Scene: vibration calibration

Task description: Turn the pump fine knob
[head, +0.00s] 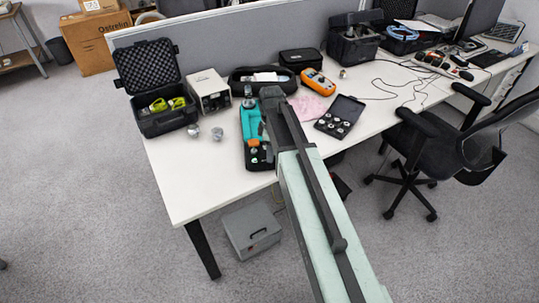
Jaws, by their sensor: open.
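The pump is a teal and black hand pump (251,124) lying on the white desk, left of my arm in the head view. Its right side is partly hidden behind my arm. Small knob-like parts show near its front end, but they are too small to tell which is the fine knob. My gripper (271,93) is the dark end of my arm, above the desk near the pump's far right end. It is open, with nothing visible in it. I cannot tell whether it touches the pump.
An open black case (163,121) and a grey-white instrument (210,91) stand to the left. An orange multimeter (318,81), pink cloth (307,106) and small open case (340,117) lie to the right. A grey divider (220,45) runs behind. An office chair (440,150) stands at right.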

